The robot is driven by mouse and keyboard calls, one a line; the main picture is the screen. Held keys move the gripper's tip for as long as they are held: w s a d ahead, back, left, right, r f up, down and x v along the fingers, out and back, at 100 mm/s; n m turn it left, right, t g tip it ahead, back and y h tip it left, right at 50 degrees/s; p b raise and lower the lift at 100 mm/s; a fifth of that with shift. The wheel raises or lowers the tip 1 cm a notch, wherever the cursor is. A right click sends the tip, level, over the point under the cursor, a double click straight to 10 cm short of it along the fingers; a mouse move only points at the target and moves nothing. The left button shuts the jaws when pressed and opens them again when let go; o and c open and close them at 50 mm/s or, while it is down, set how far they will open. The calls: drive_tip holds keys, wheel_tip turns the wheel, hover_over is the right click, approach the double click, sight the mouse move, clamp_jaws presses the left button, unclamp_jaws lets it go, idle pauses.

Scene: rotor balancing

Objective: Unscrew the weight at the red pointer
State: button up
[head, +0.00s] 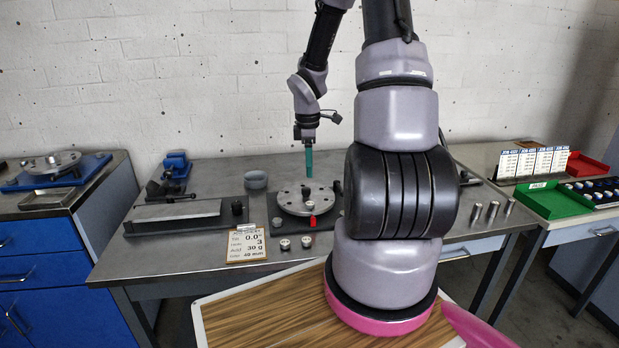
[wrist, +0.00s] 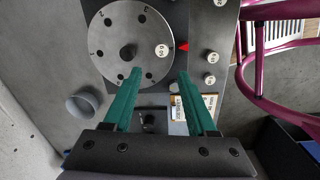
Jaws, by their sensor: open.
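The round metal rotor disc (head: 296,201) sits on a dark base plate on the grey bench; it also shows in the wrist view (wrist: 112,62). The red pointer (wrist: 182,46) stands at the disc's right edge in the wrist view, and at its front in the head view (head: 312,221). A pale-topped weight (wrist: 162,50) sits on the disc beside the pointer. My gripper (wrist: 157,76) is open and empty, its teal fingers spread. In the head view my gripper (head: 309,165) points down above the back of the disc, clear of the weight.
A grey cup (head: 256,180) stands behind the rotor. A steel block (head: 177,211) lies left. Green (head: 547,201) and red (head: 588,166) trays sit on the right table.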

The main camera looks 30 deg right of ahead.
drive_tip(key=n, duration=0.2)
hover_over(310, 203)
wheel_tip(310, 203, down, 5)
drive_tip(key=shift+a+r, duration=0.1)
drive_tip(key=shift+r, duration=0.1)
drive_tip(key=shift+f, duration=4)
clamp_jaws()
